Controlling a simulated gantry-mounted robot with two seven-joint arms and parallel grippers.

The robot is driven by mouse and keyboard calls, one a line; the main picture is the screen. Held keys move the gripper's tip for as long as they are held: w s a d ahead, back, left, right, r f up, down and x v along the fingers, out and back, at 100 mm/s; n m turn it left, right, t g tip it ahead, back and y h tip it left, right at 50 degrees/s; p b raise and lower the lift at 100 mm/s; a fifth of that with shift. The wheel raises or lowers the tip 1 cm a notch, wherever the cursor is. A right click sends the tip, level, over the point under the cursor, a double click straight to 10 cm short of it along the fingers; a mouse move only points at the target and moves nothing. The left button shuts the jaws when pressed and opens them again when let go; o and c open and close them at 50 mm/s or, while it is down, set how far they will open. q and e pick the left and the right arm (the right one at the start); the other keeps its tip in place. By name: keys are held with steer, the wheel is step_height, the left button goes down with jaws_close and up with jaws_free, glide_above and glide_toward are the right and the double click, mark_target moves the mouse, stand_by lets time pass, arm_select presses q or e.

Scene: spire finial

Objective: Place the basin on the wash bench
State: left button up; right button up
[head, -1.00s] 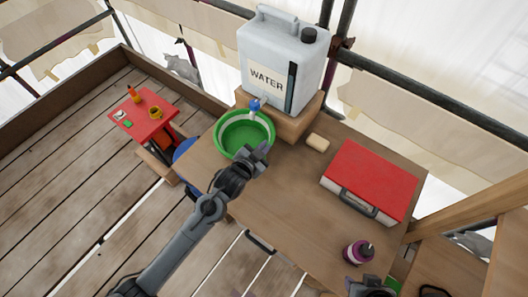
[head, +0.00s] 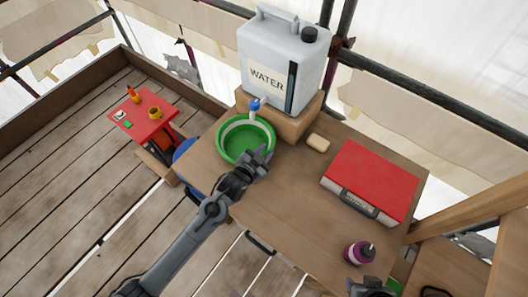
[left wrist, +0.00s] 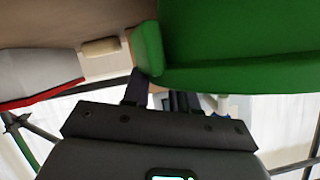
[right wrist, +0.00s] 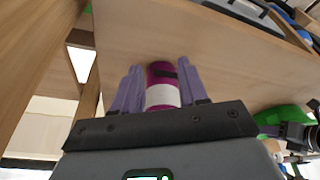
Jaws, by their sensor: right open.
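The green basin (head: 232,155) is at the back left of the wooden wash bench (head: 290,215), just below the water container's tap. I cannot tell whether its base touches the bench top. My left gripper (head: 262,160) is at the basin's near right rim. In the left wrist view the green basin wall (left wrist: 148,48) runs in between the dark fingers (left wrist: 160,92), which are shut on it. My right gripper (head: 370,284) is open at the bench's front right. In the right wrist view its fingers (right wrist: 162,88) stand either side of a purple bottle (right wrist: 160,72).
A white water container (head: 285,60) stands on a wooden block (head: 300,122) behind the basin. A soap bar (head: 318,142) and a red-topped case (head: 370,175) lie to the right. A red stool (head: 145,120) is at the left. The bench's middle is clear.

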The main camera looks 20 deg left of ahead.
arm_select(q)
steer(key=shift+o, duration=0.3)
steer(key=shift+r, duration=0.1)
arm_select(e)
steer(key=shift+a, duration=0.1)
arm_select(q)
steer(key=shift+s, duration=0.15)
arm_select(e)
steer(key=shift+r, duration=0.1)
arm_select(q)
steer(key=s+a+n+g+y, duration=0.1)
steer(key=s+a+g, duration=0.1)
steer(key=s, duration=0.8)
steer(key=s+a+r+n+g+p, duration=0.1)
steer(key=s+a+n+g, duration=0.1)
steer(key=s, duration=0.8)
steer(key=s+a+r+n+g+y, duration=0.1)
steer(key=s+a+g, duration=0.2)
steer(key=s, duration=0.7)
steer(key=g, duration=0.2)
steer(key=shift+a+r+n+g+y, duration=0.2)
steer(key=shift+r+n+g+y, duration=0.1)
steer(key=shift+n+g, duration=0.1)
arm_select(e)
steer(key=shift+r, duration=0.65)
arm_select(q)
steer(key=shift+p, duration=0.3)
